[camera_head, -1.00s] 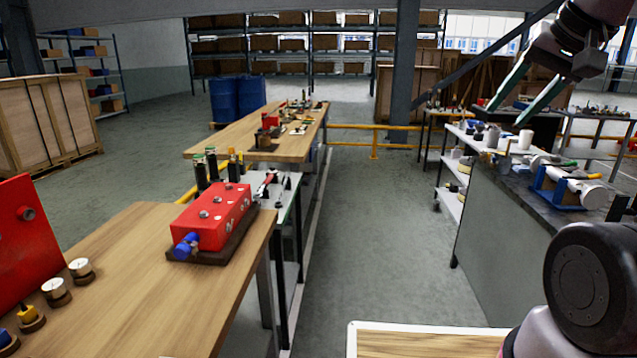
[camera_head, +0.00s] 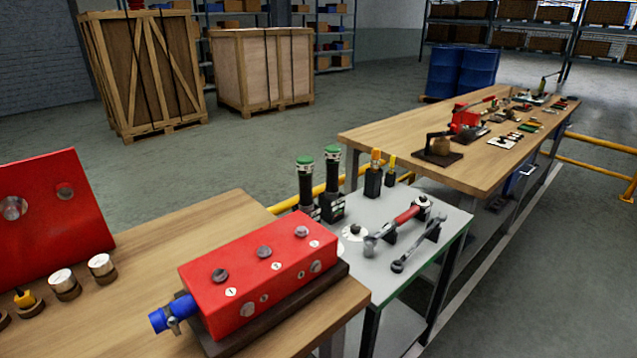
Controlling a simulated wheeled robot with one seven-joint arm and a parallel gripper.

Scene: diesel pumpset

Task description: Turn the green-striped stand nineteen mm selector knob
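Two black upright stands with green tops, the left one (camera_head: 306,188) and the right one (camera_head: 332,175), stand on the grey table beyond the red box. A small white dial with a dark knob (camera_head: 354,231) lies on the table just in front of them. A green stripe or a nineteen mm marking is too small to make out, so I cannot tell which part is the selector knob. My gripper is not in this view.
A red-handled wrench (camera_head: 400,222) and a dark wrench (camera_head: 418,246) rest on the grey table (camera_head: 450,222). Two slim yellow-topped holders (camera_head: 374,180) stand behind. A red box (camera_head: 262,270) with a blue fitting (camera_head: 172,315) is on the near wooden bench. Floor is clear at right.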

